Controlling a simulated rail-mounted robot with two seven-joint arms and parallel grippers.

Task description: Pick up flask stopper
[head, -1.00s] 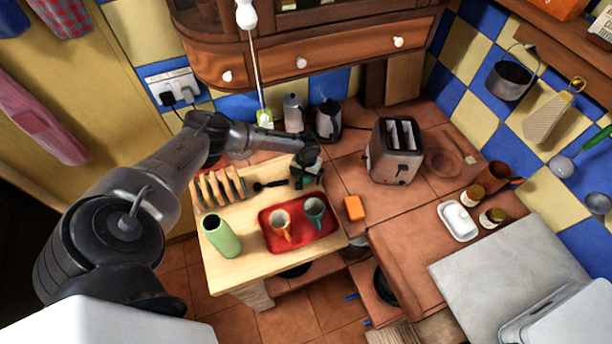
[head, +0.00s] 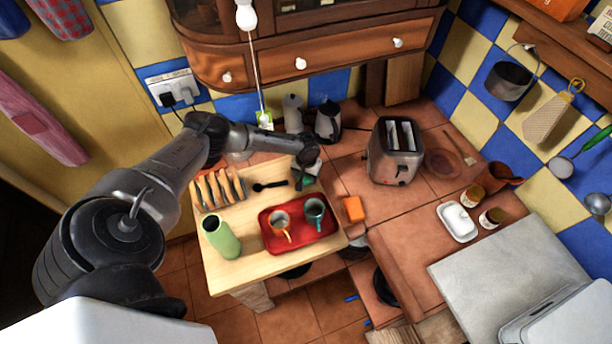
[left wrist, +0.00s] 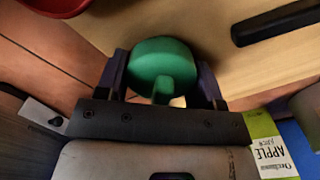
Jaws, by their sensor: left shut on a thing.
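The flask (head: 222,238) is a green cylinder with a dark open mouth, upright at the left front of the wooden board (head: 238,278). The green stopper, rounded with a small tab, shows in the left wrist view (left wrist: 162,66). My left gripper (head: 305,180) is over the board's back right corner, behind the red tray. Its two fingers are on either side of the stopper and shut on it. In the head view the gripper mostly hides the stopper. My right gripper is in neither view.
The red tray (head: 300,240) holds two cups. A toast rack (head: 218,188) and a black spoon (head: 270,185) lie left of the gripper. An orange block (head: 354,209) and a toaster (head: 395,152) are to its right. A kettle (head: 328,120) stands behind.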

